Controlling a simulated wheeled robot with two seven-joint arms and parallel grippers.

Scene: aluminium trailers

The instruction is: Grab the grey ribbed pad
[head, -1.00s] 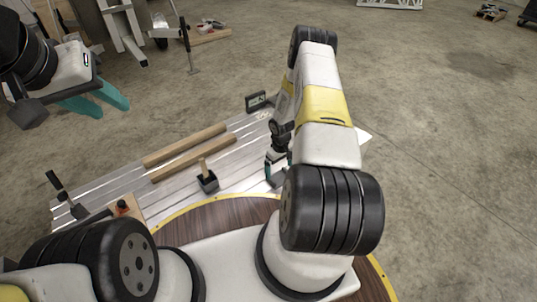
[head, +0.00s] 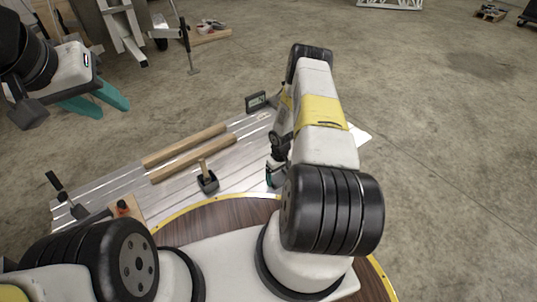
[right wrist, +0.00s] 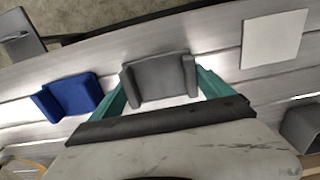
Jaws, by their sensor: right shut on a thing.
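The grey pad (right wrist: 160,77) lies on the slatted metal bed in the right wrist view, with a raised edge at each side. Its ribs are too small to make out. My right gripper (right wrist: 163,90) is shut on the pad, one teal finger at each side of it. In the head view my right gripper (head: 275,175) is low over the bed, and my own arm hides most of it and the pad. My left gripper (head: 98,104) is high at the left, its teal fingers apart and nothing between them.
A blue block (right wrist: 70,97) lies left of the pad, and a white square plate (right wrist: 273,38) lies to its right. On the metal bed (head: 110,187) are two wooden bars (head: 190,158), a mallet (head: 207,180) and a dark boxy device (head: 256,102). Open concrete floor lies beyond.

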